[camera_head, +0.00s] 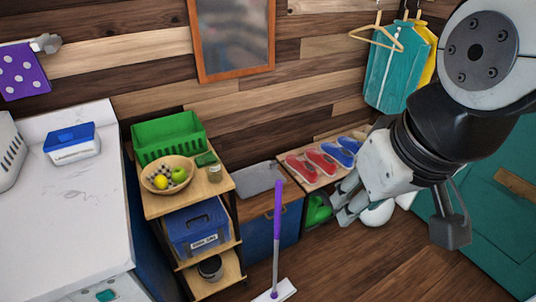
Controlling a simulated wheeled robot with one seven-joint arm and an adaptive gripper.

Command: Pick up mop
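The mop (277,240) stands upright near the middle bottom of the head view. It has a purple upper handle, a thin grey pole and a flat white head (275,291) on the wood floor. My gripper (340,206) is to the right of the mop's handle, apart from it, and points left and down. Its grey fingers look spread, with nothing seen between them. My arm comes in from the upper right.
A wooden shelf cart (217,184) with a green basket, fruit bowl and blue box stands left of the mop. A blue cabinet (258,236) is behind it. A low shoe bench (322,178) is behind my gripper. Floor (370,268) at lower right is clear.

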